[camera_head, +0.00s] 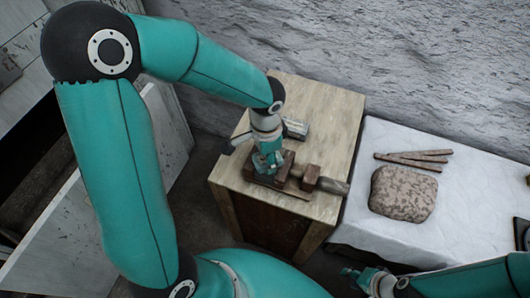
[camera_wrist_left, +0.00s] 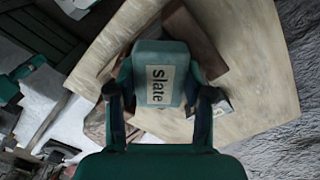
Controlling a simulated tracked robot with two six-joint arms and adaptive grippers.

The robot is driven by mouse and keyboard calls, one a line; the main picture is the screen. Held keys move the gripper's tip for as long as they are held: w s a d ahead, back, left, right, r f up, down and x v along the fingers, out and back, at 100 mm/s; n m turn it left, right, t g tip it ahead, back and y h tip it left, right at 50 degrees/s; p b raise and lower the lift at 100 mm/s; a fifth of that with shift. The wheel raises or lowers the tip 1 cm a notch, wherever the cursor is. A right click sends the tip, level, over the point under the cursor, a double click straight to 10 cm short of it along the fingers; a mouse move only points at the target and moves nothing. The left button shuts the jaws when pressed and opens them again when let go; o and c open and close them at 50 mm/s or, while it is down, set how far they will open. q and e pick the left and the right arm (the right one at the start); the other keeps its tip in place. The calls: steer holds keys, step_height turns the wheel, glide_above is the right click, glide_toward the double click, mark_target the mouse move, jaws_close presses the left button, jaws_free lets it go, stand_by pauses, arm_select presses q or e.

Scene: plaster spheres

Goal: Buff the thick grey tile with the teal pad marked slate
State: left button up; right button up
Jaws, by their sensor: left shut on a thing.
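The teal pad marked slate (camera_wrist_left: 168,60) is between the fingers of my left gripper (camera_wrist_left: 160,98), its label facing the left wrist camera. In the head view my left gripper (camera_head: 267,165) points down over brown wooden blocks on the wooden table (camera_head: 325,105). I cannot tell whether the pad touches anything below. A small grey block with a pale top (camera_head: 295,128) lies just behind the gripper. I cannot make out the thick grey tile for certain; the gripper and pad hide what is beneath them. My right gripper (camera_head: 368,281) is low at the bottom, its fingers unclear.
A brown wooden fixture (camera_head: 309,177) with a greyish cylinder (camera_head: 333,186) sits at the table's front right. A white-covered table (camera_head: 365,235) to the right holds a speckled brown cushion-like lump (camera_head: 403,193) and several wooden strips (camera_head: 415,158). A rough grey wall stands behind.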

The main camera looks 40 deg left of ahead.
arm_select(q)
steer(key=shift+s+a+f, duration=0.15)
steer(key=shift+s+a, duration=0.4)
steer(key=shift+s, duration=0.35)
steer(key=shift+w+d, duration=0.55)
steer(key=shift+w, duration=0.4)
steer(key=shift+w+d, duration=0.55)
steer(key=shift+w, duration=0.35)
steer(key=shift+s, duration=0.1)
steer(key=shift+s+a+b, duration=0.25)
steer(key=shift+s+a, duration=0.35)
steer(key=shift+s, duration=0.3)
steer(key=shift+s+a+b, duration=0.25)
steer(key=shift+s+a, duration=0.3)
steer(key=shift+s, duration=0.3)
steer(key=shift+w+d+r+p, duration=0.3)
steer(key=shift+w+r+p, duration=0.1)
steer(key=shift+r, duration=0.1)
steer(key=shift+w+d+r, duration=0.3)
steer(key=shift+w, duration=0.2)
